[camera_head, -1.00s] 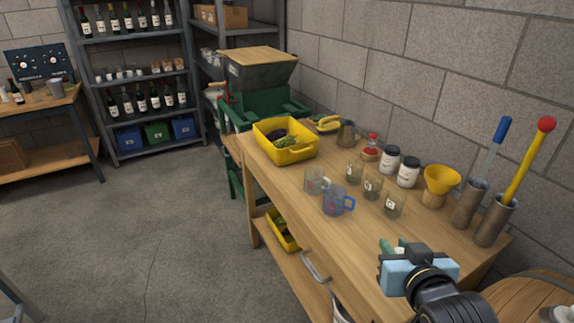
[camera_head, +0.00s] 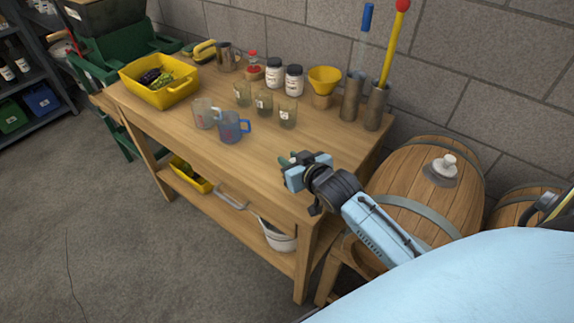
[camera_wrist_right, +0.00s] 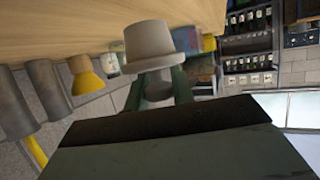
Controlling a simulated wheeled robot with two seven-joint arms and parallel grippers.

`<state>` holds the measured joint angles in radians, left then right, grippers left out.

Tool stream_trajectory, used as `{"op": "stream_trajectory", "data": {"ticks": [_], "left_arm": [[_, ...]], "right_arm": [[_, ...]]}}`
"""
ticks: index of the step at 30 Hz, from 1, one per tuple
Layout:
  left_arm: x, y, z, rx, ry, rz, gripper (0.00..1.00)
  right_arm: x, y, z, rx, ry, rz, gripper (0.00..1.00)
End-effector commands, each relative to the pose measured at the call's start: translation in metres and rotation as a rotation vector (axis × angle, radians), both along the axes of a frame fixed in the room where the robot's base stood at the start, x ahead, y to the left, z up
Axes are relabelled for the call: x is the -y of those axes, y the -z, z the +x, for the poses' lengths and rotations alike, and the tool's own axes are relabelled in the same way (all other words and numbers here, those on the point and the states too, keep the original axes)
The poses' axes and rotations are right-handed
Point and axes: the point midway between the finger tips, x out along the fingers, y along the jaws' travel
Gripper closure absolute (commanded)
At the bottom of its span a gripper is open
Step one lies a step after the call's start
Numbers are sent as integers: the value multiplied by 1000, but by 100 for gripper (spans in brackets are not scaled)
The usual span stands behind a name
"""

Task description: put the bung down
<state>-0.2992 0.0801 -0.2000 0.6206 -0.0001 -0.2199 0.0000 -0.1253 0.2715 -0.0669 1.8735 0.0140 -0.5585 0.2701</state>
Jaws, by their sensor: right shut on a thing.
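In the right wrist view, a pale grey, tapered bung (camera_wrist_right: 149,42) sits between the green fingers of my right gripper (camera_wrist_right: 157,88), which is shut on it. The table's wooden top (camera_wrist_right: 60,30) fills the upper part of that view. In the head view, my right gripper (camera_head: 289,158) is over the right front part of the wooden table (camera_head: 190,122). The bung in it cannot be made out there. I cannot tell the exact gap between the bung and the tabletop. My left gripper is not in view.
Glass jars (camera_head: 264,103), measuring jugs (camera_head: 232,127), a yellow funnel (camera_head: 324,80) and metal cylinders (camera_head: 375,108) stand on the table. A yellow crate (camera_head: 165,95) is at its far left. The table's front right is fairly clear.

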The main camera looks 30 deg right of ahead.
Motion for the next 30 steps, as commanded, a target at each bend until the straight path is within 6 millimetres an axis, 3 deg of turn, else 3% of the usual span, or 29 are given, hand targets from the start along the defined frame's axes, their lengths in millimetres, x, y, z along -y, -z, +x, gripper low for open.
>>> {"op": "stream_trajectory", "data": {"ticks": [8,19,20,24,30], "left_arm": [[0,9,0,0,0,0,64],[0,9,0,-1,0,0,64],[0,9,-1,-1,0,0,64],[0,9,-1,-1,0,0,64],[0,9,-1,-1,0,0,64]], "right_arm": [[0,36,-1,-3,0,0,98],[-1,39,0,-1,0,0,98],[-1,39,0,0,0,-1,73],[0,39,0,-1,0,-1,55],[0,39,0,-1,0,-1,54]]}}
